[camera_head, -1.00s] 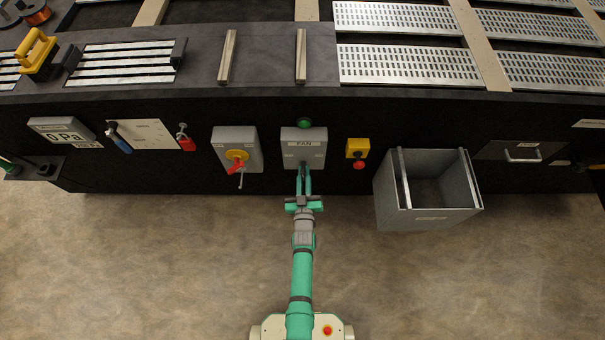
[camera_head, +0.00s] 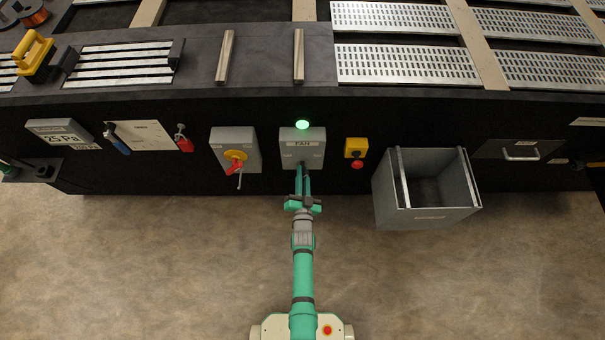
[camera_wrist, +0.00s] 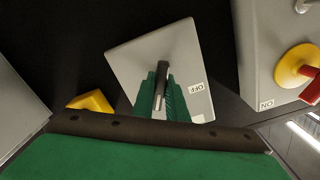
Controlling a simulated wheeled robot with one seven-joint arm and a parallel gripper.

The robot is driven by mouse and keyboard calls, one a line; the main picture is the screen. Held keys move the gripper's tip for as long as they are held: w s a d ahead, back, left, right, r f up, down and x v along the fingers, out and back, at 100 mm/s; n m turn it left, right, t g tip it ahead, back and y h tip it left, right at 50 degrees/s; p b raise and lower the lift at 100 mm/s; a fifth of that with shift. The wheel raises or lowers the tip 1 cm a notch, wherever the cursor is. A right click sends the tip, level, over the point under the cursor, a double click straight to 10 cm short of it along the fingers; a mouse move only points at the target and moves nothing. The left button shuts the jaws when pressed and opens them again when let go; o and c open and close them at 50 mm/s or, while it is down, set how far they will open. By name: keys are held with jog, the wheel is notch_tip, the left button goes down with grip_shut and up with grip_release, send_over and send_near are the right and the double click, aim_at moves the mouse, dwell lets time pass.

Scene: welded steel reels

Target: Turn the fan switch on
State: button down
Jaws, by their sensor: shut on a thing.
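The fan switch box (camera_head: 303,141) is a grey box marked FAN on the dark front panel. A green lamp (camera_head: 302,125) on top of it is lit. My gripper (camera_head: 302,170) reaches its lower part from below. In the wrist view the grey box (camera_wrist: 181,48) shows its dark lever (camera_wrist: 161,75) between my two green fingers (camera_wrist: 160,97), which are shut on it. An OFF label (camera_wrist: 197,88) sits beside the fingers. Part of the lever is hidden by the fingers in the head view.
A grey box with a yellow and red rotary switch (camera_head: 235,156) is left of the fan box. A yellow box with a red button (camera_head: 356,150) is right of it. An open grey bin (camera_head: 429,212) juts out further right. The display (camera_head: 60,134) reads 25 Pa.

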jog(key=shift+a, duration=0.2)
jog(key=shift+d, duration=0.1)
jog(key=c, duration=1.8)
grip_release()
jog(key=shift+d, duration=0.1)
jog(key=shift+o, duration=0.2)
jog(key=shift+s, duration=0.2)
jog(key=s, duration=1)
jog(key=shift+s, duration=0.2)
